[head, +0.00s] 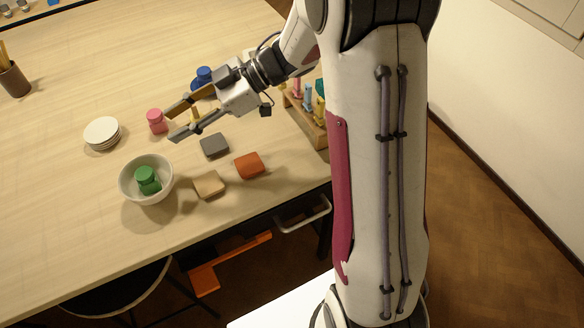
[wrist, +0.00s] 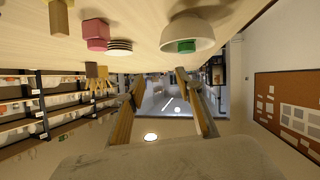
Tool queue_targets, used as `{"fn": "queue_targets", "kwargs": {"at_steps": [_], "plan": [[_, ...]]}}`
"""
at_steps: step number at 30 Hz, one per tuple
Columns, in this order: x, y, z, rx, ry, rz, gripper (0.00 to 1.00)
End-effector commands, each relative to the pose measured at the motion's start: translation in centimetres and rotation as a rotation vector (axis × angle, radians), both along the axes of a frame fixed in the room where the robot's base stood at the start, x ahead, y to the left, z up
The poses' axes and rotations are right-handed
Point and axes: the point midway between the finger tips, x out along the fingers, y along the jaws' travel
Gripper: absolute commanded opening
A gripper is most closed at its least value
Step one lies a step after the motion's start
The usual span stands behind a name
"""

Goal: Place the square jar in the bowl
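A green jar (head: 148,181) sits inside the white bowl (head: 126,188) near the table's front edge. It looks square-sided, and it also shows over the rim in the wrist view (wrist: 187,46). My gripper (head: 175,122) is open and empty, above the table, behind and to the right of the bowl and apart from it. Its spread fingers (wrist: 157,75) show nothing between them in the wrist view. A pink jar (head: 156,121) stands near the fingertips. A blue jar (head: 203,76) stands behind my gripper. A yellow thing, partly hidden, shows between the fingers in the head view.
A stack of white plates (head: 102,132) stands left of the pink jar. Grey (head: 214,145), orange (head: 249,165) and beige (head: 209,184) blocks lie right of the bowl. A wooden rack (head: 310,129) with coloured items stands farther right. The table's left part is largely clear.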

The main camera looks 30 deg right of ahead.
Motion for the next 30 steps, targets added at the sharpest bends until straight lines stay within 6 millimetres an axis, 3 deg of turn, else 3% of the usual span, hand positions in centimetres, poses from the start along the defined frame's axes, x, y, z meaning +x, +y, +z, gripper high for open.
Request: {"fn": "queue_targets", "kwargs": {"at_steps": [9, 15, 23, 30], "plan": [[6.2, -2.3, 5.9, -0.113, -0.224, -0.350, 0.36], [8.1, -5.6, 9.8, -0.177, -0.307, -0.585, 0.36], [7.5, -10.7, 13.9, -0.247, -0.336, -0.881, 0.36], [3.9, -15.2, 15.8, -0.295, -0.279, -1.126, 0.36]]}}
